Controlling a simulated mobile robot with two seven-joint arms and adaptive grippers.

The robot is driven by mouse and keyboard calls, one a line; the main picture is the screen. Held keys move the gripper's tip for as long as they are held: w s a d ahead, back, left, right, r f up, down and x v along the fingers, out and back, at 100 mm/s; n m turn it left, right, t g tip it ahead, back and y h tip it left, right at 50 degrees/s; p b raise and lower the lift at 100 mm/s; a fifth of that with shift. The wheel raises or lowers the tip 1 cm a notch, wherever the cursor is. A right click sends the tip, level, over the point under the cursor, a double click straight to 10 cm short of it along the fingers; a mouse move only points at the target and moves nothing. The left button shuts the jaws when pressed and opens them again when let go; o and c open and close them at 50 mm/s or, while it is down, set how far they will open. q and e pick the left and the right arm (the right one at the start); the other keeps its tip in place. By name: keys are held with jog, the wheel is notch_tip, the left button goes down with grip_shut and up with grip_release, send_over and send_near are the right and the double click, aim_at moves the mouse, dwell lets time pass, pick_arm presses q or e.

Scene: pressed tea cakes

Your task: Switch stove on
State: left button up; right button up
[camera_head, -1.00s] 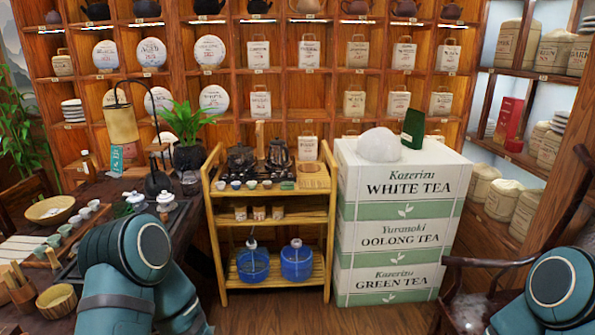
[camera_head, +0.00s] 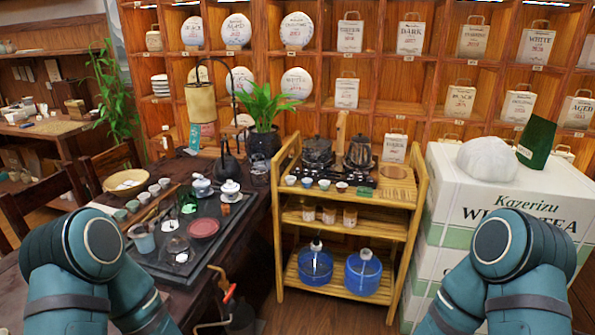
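The stove (camera_head: 357,179) is a low dark unit on the top shelf of the bamboo cart (camera_head: 403,188), near the picture's middle. A dark pot (camera_head: 317,152) and a dark kettle (camera_head: 360,153) stand on or just behind it. Its switch is too small to make out, and I cannot tell whether it is on. Only teal links of my two arms show, at the lower left and lower right, well in front of the cart. Neither gripper is in view.
A dark tea table (camera_head: 236,226) with tea ware stands left of the cart. Stacked white tea boxes (camera_head: 445,190) stand close on its right. Small cups (camera_head: 307,182) line the cart's front edge. Blue water jugs (camera_head: 316,267) fill its bottom shelf.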

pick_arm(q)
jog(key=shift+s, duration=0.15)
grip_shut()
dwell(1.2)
